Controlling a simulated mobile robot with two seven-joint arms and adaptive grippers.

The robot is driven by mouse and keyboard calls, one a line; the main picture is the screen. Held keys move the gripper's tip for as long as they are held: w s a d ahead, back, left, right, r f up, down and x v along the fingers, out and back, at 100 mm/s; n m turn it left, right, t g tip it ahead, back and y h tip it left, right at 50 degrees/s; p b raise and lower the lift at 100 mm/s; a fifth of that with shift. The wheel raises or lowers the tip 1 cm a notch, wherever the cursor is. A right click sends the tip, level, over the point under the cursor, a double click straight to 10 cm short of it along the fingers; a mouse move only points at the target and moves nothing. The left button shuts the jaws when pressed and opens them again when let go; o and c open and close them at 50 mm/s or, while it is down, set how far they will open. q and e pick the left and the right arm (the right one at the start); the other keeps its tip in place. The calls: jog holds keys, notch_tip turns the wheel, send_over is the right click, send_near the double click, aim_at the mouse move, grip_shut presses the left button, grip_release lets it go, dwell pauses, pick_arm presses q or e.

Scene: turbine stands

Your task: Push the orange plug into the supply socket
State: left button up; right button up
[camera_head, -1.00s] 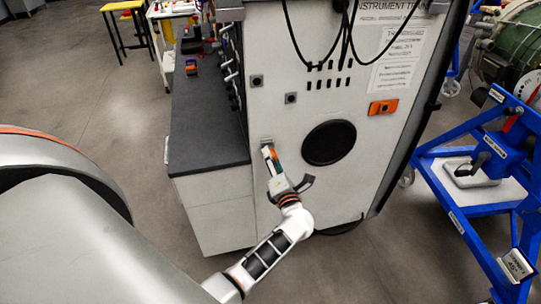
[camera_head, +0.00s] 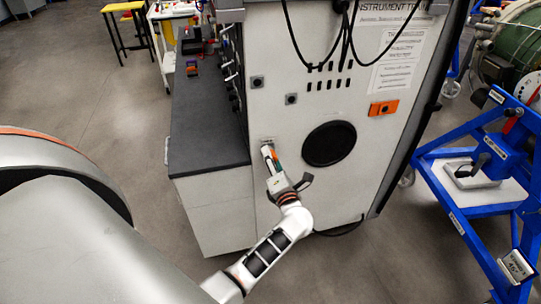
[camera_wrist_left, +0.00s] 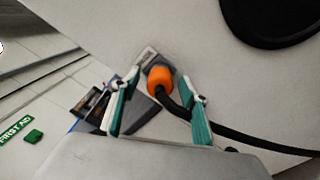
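The orange plug (camera_wrist_left: 160,80) with its black cable is in the left wrist view, its front facing a grey socket fitting (camera_wrist_left: 148,56) on the pale panel. Whether it is fully seated is hidden. My left gripper (camera_wrist_left: 161,80) has teal-padded fingers on either side of the plug, with a visible gap on each side. In the head view my left gripper (camera_head: 270,154) reaches up to the panel just below the small grey supply socket (camera_head: 266,141), and a bit of orange shows between its fingers. My right gripper is not in view.
The instrument cabinet (camera_head: 345,190) has a round black vent (camera_head: 329,143), an orange fitting (camera_head: 383,107) and hanging black cables (camera_head: 347,40). A dark-topped bench (camera_head: 205,130) stands to its left. A blue stand (camera_head: 470,165) is at right.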

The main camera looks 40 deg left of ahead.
pick_arm(q)
grip_shut()
jog(key=shift+s+d, duration=0.15)
jog(key=shift+s+d, duration=0.2)
jog(key=shift+d, duration=0.05)
jog(key=shift+s+d, duration=0.1)
jog(key=shift+d, duration=0.05)
dwell(0.4)
jog(key=shift+p+v, duration=0.4)
jog(key=shift+v, duration=0.95)
